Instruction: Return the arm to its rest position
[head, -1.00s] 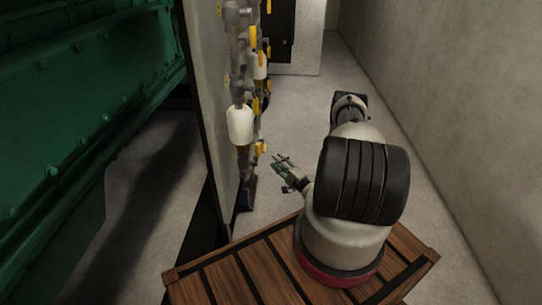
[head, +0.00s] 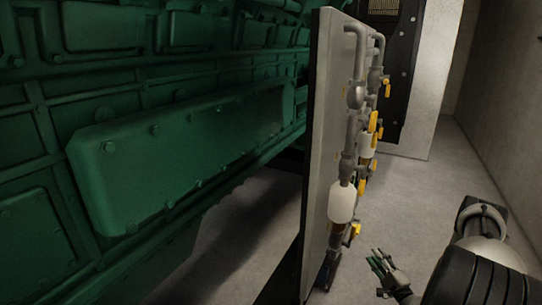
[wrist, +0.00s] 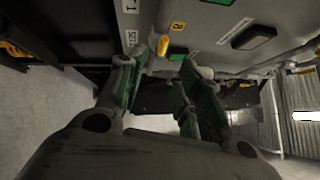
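My gripper (head: 380,262) shows at the lower right of the head view, with green pads on its fingers. It hangs in front of and to the right of the lower pipework on the grey panel, apart from it. In the wrist view, the two fingers of my gripper (wrist: 160,82) stand apart with an empty gap between them. My arm bends at the lower right of the head view, and its base is out of the picture.
A grey panel (head: 325,150) carries pipes, yellow-handled valves and a white filter bowl (head: 341,203). A large green engine (head: 190,150) fills the left. A bare wall (head: 510,130) closes the right side. Floor (head: 430,170) is clear between panel and wall.

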